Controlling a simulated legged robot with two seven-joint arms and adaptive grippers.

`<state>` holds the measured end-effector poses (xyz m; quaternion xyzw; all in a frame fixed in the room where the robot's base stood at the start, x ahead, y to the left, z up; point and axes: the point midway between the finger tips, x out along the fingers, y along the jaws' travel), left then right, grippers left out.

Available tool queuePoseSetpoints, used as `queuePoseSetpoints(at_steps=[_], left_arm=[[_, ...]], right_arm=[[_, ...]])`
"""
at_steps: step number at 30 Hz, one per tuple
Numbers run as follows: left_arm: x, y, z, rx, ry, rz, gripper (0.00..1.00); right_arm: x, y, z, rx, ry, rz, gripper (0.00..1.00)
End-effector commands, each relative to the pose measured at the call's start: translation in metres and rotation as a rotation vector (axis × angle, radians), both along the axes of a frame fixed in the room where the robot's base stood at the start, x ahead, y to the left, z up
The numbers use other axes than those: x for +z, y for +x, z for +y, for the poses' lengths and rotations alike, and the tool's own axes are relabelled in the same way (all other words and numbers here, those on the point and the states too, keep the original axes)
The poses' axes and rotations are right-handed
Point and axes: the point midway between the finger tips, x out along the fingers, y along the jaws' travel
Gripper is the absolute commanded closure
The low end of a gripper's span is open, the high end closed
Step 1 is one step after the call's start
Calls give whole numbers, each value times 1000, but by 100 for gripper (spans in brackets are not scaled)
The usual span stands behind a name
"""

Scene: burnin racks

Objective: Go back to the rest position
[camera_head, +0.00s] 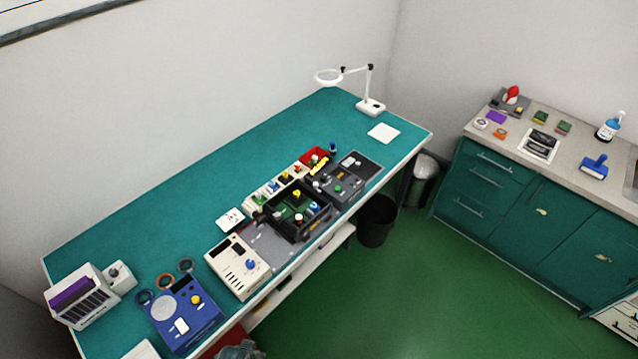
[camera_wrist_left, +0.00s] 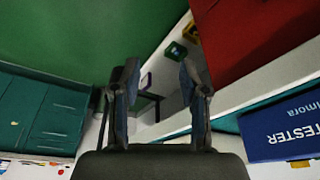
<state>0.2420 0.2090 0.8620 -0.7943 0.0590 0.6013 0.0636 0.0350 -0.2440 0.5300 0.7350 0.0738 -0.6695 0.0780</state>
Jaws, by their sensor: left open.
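My left gripper (camera_wrist_left: 158,72) is open in the left wrist view, its two fingers apart with nothing between them. Green floor, a white bench edge and a small green-and-yellow item (camera_wrist_left: 176,52) show beyond the fingers. In the head view a grey shape at the bottom edge, beside the bench front, looks like part of my left gripper (camera_head: 240,351), mostly cut off. It is off the front edge of the bench (camera_head: 200,190) and touches nothing that I can make out. My right gripper is in neither view.
A blue tester (camera_wrist_left: 285,128) and a red surface (camera_wrist_left: 245,40) lie close on the wrist view's right. The bench holds a blue device (camera_head: 181,314), a cream device (camera_head: 238,268), a black tray (camera_head: 300,213) and a magnifier lamp (camera_head: 370,105). Green floor (camera_head: 400,290) is clear.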

Motion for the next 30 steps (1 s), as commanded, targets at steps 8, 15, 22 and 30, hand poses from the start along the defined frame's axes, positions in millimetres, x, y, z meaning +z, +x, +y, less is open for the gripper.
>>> queuePoseSetpoints(at_steps=[8,15,22,30], left_arm=[[-139,-14,0,-8,3,56,56],[-308,-88,10,-23,11,125,56],[-393,-177,26,-34,18,173,56],[-411,-211,34,-40,21,185,56]], right_arm=[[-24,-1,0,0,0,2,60],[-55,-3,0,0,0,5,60],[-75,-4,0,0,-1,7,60],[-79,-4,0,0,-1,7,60]])
